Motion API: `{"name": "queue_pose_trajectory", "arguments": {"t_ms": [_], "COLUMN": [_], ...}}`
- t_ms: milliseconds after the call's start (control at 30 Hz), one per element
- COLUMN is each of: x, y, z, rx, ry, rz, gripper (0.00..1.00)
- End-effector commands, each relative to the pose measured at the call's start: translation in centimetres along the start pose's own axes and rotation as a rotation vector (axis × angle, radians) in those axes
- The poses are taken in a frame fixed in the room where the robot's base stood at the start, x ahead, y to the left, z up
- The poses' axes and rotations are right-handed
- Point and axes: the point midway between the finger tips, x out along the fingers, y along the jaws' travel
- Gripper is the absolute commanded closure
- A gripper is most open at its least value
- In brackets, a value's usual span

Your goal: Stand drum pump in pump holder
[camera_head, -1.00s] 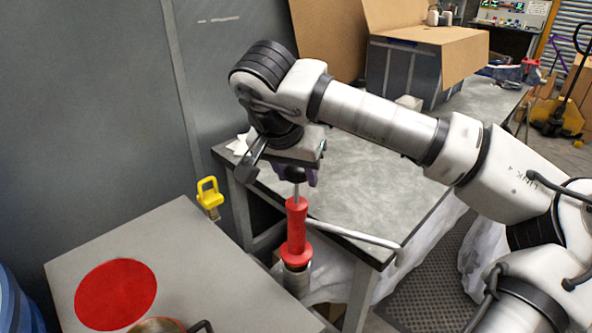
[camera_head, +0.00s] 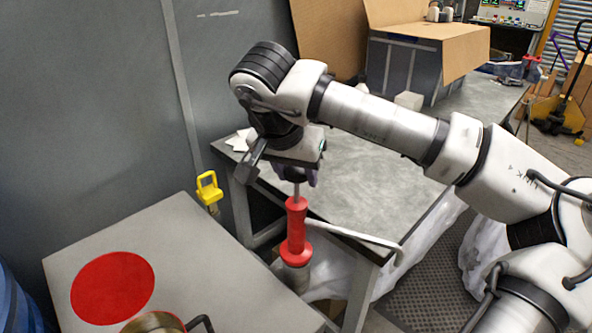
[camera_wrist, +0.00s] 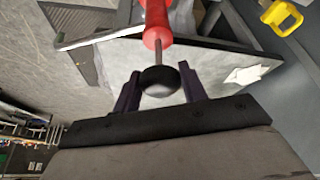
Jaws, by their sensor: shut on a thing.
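The drum pump (camera_head: 296,222) has a red body with a flange, a thin metal rod above and a long pale spout (camera_head: 352,236) reaching right. It hangs roughly upright beside the grey table's front corner. My gripper (camera_head: 305,177) is above it, shut on its top knob; the wrist view shows the dark round knob (camera_wrist: 160,81) between my purple fingers (camera_wrist: 160,92). A grey tube (camera_head: 295,277) shows below the flange; its lower end is hidden. I cannot tell which thing is the pump holder.
A nearer grey top (camera_head: 195,260) at lower left bears a red disc (camera_head: 113,287) and a brass-coloured round thing (camera_head: 152,322).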

Motion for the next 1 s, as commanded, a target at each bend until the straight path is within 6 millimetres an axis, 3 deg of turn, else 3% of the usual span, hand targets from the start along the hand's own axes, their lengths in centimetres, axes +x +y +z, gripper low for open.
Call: {"name": "queue_pose_trajectory", "arguments": {"t_ms": [1000], "x": [1.3], "y": [-0.1], "z": [0.5], "rx": [0.002], "ry": [0.005], "rz": [-0.002], "gripper": [1.00]}}
